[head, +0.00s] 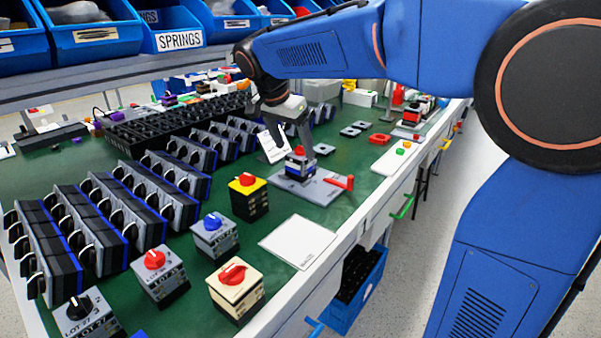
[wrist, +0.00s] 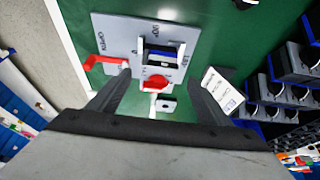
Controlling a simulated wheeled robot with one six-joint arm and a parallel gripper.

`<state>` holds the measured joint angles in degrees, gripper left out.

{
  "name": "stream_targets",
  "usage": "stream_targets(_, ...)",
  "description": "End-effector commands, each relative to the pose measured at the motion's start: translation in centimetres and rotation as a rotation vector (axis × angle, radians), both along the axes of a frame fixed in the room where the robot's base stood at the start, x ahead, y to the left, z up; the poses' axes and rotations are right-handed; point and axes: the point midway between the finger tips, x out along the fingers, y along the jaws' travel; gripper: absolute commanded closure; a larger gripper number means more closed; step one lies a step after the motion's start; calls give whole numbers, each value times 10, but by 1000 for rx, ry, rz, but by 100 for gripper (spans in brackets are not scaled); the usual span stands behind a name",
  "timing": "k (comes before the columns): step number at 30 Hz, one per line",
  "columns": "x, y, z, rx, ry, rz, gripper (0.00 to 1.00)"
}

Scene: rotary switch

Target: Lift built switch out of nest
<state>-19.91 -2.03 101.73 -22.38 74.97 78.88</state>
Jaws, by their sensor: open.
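The built switch with a red knob (head: 299,150) sits in the nest on a grey plate (head: 322,190), which has a red lever (head: 342,183) at its right end. My gripper (head: 295,132) is just above it, pointing down. In the wrist view, my gripper (wrist: 160,74) is open, with a finger on either side of the red knob (wrist: 156,83). I cannot tell whether the fingers touch the switch. The nest plate (wrist: 118,35) and red lever (wrist: 100,66) lie beyond the fingers. Part of the switch body is hidden.
A white pad (head: 298,241) lies near the front edge. Racks of dark switch parts (head: 118,215) fill the left. A white card (head: 273,146) stands beside the nest.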

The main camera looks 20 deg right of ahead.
Motion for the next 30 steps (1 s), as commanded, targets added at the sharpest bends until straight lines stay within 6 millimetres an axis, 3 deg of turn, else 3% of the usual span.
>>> stream_targets(21, 15, -26, -62, -1, 2, 0, 28)
stream_targets(29, 16, -27, -64, 0, 0, 0, 28)
stream_targets(30, 16, -27, -64, 0, 0, 0, 33)
